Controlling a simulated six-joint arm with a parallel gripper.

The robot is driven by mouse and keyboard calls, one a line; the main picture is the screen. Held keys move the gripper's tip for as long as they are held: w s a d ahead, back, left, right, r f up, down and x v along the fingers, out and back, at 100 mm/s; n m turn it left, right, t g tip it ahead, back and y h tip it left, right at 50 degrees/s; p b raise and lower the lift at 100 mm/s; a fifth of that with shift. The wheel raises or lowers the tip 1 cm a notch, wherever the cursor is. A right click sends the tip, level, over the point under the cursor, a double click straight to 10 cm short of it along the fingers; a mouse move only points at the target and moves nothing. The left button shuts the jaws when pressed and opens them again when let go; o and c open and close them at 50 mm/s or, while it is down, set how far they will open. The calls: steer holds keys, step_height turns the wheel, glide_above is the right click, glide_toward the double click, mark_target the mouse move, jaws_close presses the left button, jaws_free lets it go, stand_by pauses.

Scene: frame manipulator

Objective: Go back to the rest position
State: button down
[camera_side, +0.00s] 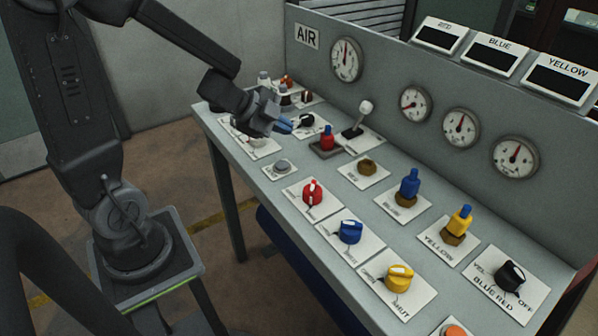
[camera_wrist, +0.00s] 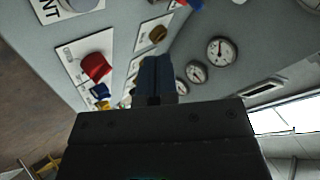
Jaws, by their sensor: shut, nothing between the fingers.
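My gripper (camera_side: 284,126) hangs over the far left part of the grey panel table (camera_side: 262,187), above the plates there. Its blue fingertips are together and hold nothing. In the wrist view the shut fingers (camera_wrist: 154,72) point up the picture, with the panel beyond them. I cannot tell the exact gap between the fingertips and the panel parts below.
Near the gripper are a red plug (camera_side: 327,138) and a white-topped lever (camera_side: 364,108). Red (camera_side: 312,192), blue (camera_side: 350,232) and yellow (camera_side: 399,277) knobs line the front. Gauges (camera_side: 346,60) fill the upright back wall. Open floor lies left of the table.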

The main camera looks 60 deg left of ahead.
steer(key=s+d+r+n+t+y, duration=0.1)
steer(key=s+r+n+y, duration=0.3)
steer(key=r+n+y, duration=0.4)
steer(key=s+d+r+n+g+h, duration=0.1)
steer(key=s+d+n+g+h, duration=0.3)
steer(key=s+d, duration=0.6)
steer(key=shift+s+r+n+g+h, duration=0.4)
steer(key=shift+s+n+h, duration=0.15)
steer(key=shift+s, duration=0.55)
